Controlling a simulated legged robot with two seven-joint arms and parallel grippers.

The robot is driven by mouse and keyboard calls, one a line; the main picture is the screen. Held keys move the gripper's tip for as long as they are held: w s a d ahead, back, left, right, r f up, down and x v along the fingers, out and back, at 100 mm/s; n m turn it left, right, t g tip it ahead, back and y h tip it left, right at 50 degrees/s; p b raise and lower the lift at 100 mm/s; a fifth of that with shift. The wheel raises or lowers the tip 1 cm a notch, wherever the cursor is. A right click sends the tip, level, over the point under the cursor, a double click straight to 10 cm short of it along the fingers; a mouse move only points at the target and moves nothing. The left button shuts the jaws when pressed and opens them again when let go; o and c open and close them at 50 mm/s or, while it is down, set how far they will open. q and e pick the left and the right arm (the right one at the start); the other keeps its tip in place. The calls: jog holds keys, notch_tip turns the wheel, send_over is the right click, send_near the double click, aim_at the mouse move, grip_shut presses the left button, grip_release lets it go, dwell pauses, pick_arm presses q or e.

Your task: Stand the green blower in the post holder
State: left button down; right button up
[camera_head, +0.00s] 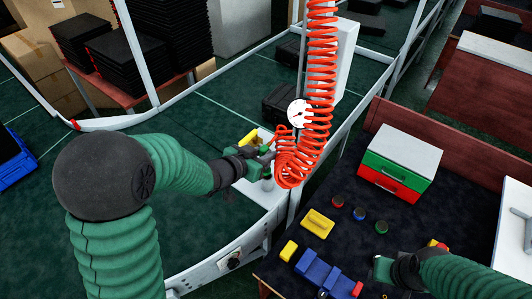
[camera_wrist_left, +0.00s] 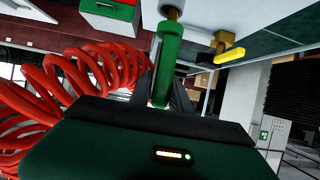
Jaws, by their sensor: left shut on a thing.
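My left gripper (camera_head: 266,158) is shut on the green blower, above the pale stand at the conveyor's edge. In the left wrist view the green blower (camera_wrist_left: 168,60) is a slim green cylinder between my dark fingers, with a brass-coloured end pointing away from my palm. In the head view the blower is mostly hidden by the gripper and hose. A small grey upright piece (camera_head: 267,183) shows just below the gripper; I cannot tell whether it is the post holder. My right gripper (camera_head: 383,268) is over the dark table, and its finger opening is unclear.
A red coiled hose (camera_head: 319,80) with a white gauge (camera_head: 299,113) hangs beside my left gripper. A yellow piece (camera_head: 249,138) is close behind it. The dark table holds a drawer box (camera_head: 402,158), small coloured caps, yellow blocks and a blue block (camera_head: 325,272).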

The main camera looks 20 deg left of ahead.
pick_arm(q)
jog(key=shift+a+f+b, duration=0.1)
jog(key=shift+f+b, duration=0.75)
jog(key=shift+f, duration=0.25)
jog(key=c, duration=1.4)
grip_release()
jog(key=shift+o, duration=1.4)
jog(key=shift+a, duration=0.1)
jog(key=b+v, duration=0.4)
jog(key=v, duration=1.2)
jog(key=shift+s, duration=0.25)
